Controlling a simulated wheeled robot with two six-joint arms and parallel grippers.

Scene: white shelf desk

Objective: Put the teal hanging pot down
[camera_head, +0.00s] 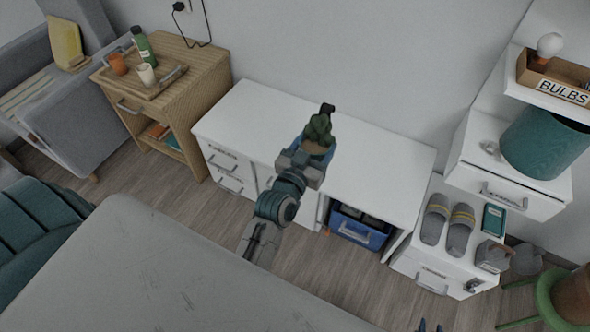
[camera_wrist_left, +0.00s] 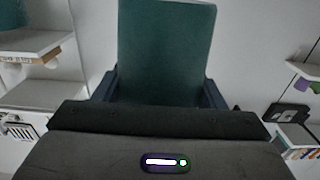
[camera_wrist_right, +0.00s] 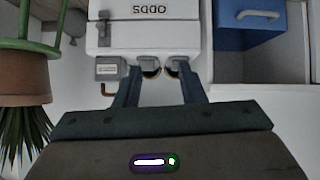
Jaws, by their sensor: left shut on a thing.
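The teal hanging pot (camera_wrist_left: 165,50) stands between the fingers of my left gripper (camera_wrist_left: 160,88) in the left wrist view and fills the gap. In the head view my left gripper (camera_head: 313,155) is over the white cabinet, shut on the pot.
The white cabinet top (camera_head: 385,165) is mostly clear, with a blue bin (camera_head: 358,232) below. At the right are grey slippers (camera_head: 448,222), a large teal cylinder (camera_head: 545,142) and a BULBS box (camera_head: 560,88). A wooden side table (camera_head: 205,75) holds a tray. A grey surface (camera_head: 130,270) is in front.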

